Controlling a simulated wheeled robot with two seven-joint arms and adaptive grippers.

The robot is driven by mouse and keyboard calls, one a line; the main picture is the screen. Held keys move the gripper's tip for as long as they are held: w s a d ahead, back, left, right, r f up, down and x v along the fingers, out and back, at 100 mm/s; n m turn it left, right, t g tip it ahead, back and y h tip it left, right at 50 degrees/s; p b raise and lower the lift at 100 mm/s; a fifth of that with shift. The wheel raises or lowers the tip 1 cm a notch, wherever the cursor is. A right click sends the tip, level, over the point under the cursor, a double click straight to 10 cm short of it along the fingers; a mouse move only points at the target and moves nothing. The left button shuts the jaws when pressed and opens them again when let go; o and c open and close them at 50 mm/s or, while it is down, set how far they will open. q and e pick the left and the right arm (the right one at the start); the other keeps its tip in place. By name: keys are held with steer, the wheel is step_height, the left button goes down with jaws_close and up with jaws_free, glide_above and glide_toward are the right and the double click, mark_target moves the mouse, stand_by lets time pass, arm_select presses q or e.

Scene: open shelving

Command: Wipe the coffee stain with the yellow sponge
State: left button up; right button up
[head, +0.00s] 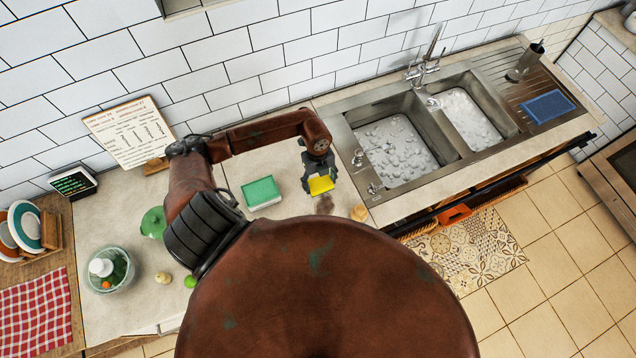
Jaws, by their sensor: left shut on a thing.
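My left gripper (319,175) reaches over the counter beside the sink and points down. It is shut on the yellow sponge (321,185), which is at or just above the counter; I cannot tell whether it touches. The coffee stain (324,205) is a brownish patch on the pale counter (287,223), just in front of the sponge. My right gripper is not in view.
A small tan item (359,212) sits right of the stain. A bowl (109,270) and a recipe board (130,133) stand at left. My large rusty body part hides the lower middle.

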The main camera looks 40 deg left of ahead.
arm_select(q)
steer(key=shift+r+p, duration=1.2)
steer(key=shift+r, duration=0.65)
